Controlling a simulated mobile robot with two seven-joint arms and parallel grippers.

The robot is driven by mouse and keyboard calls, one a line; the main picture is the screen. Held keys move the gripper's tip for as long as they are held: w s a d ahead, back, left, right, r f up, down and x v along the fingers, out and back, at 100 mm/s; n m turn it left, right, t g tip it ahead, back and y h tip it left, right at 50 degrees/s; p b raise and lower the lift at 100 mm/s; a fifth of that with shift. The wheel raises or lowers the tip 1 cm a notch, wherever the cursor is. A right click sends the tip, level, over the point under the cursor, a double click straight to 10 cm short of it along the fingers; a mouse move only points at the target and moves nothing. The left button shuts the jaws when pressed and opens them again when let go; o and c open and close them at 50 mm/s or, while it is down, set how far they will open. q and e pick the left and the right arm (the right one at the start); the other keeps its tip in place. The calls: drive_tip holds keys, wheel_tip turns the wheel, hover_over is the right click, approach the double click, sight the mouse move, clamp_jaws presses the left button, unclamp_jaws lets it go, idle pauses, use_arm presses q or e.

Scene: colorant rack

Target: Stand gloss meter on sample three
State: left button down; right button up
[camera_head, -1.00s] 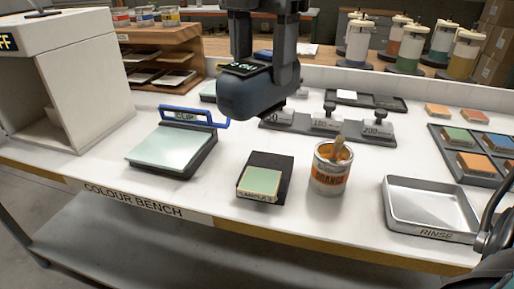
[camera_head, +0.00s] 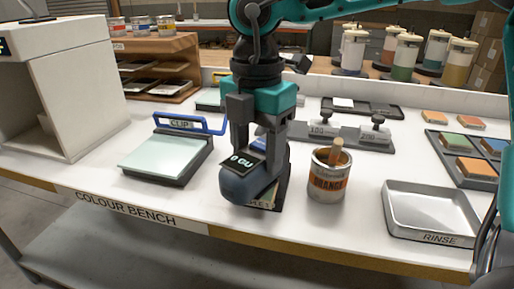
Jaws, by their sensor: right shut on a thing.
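The gloss meter (camera_head: 240,186) is a dark blue rounded body with a black display reading "0 GU". My right gripper (camera_head: 258,142) points down and is shut on it. The meter is over the sample tile on its black base (camera_head: 284,188), hiding most of the tile; only the end of its label (camera_head: 264,203) shows. The meter looks very low over the tile or on it; I cannot tell if they touch. My left gripper is not in view.
A rinse tray (camera_head: 428,211) is farther right. A clip frame with a pale panel (camera_head: 163,153) lies on the left. The bench front edge is near.

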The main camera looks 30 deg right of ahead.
drive_tip(key=shift+f+b, duration=0.15)
drive_tip(key=shift+b, duration=0.15)
drive_tip(key=o, duration=1.4)
drive_tip(key=shift+r+p, duration=0.4)
drive_tip(key=shift+r, duration=0.1)
wheel_tip(320, 180, up, 11)
drive_tip(key=p, duration=0.1)
drive_tip(key=shift+r+p, duration=0.2)
drive_tip(key=shift+p, duration=0.15)
